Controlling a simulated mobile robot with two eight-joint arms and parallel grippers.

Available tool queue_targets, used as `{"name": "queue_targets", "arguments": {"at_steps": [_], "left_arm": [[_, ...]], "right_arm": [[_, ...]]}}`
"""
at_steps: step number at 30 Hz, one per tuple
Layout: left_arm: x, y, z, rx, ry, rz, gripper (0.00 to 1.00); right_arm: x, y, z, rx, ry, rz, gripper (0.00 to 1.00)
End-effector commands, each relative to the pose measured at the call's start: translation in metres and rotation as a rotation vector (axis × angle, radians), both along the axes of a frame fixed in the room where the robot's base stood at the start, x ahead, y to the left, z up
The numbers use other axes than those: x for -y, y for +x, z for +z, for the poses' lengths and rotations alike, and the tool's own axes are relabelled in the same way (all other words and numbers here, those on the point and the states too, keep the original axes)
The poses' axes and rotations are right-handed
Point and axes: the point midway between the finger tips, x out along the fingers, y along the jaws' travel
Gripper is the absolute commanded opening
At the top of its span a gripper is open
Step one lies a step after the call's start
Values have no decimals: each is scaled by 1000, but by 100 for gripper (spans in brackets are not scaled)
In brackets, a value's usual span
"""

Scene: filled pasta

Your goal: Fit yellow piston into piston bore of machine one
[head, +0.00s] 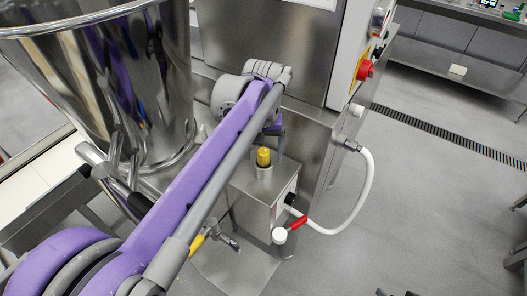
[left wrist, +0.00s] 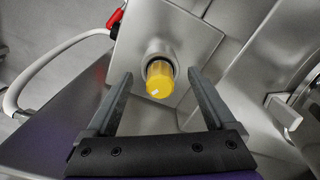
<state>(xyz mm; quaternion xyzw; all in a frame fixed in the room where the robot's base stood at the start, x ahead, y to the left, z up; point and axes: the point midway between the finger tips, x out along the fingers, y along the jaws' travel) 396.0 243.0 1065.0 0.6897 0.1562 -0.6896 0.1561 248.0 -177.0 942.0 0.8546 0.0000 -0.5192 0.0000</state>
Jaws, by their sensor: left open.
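The yellow piston (head: 263,157) stands upright in the round bore (head: 263,171) on top of a small steel box of the machine, with its yellow upper end sticking out. In the left wrist view the yellow piston (left wrist: 160,79) shows inside the bore's metal ring (left wrist: 158,56), ahead of my fingertips. My left gripper (left wrist: 161,76) is open, with one dark finger on each side of the piston and a gap on both sides. In the head view my purple left arm hides most of that gripper. My right gripper is not in view.
A large shiny steel hopper (head: 135,75) stands at the left. A white hose (head: 362,190) with a red-handled valve (head: 297,222) curves out at the box's right. A red button (head: 364,69) sits on the machine's side. Open grey floor (head: 420,200) lies to the right.

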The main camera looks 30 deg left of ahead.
Motion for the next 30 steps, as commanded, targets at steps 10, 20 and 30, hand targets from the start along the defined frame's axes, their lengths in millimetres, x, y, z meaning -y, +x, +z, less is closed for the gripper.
{"name": "queue_targets", "arguments": {"at_steps": [10,20,30], "left_arm": [[0,0,0,0,0,0,89],[0,1,19,2,0,0,89],[0,1,47,2,0,0,89]], "right_arm": [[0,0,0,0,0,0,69],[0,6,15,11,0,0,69],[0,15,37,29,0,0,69]]}}
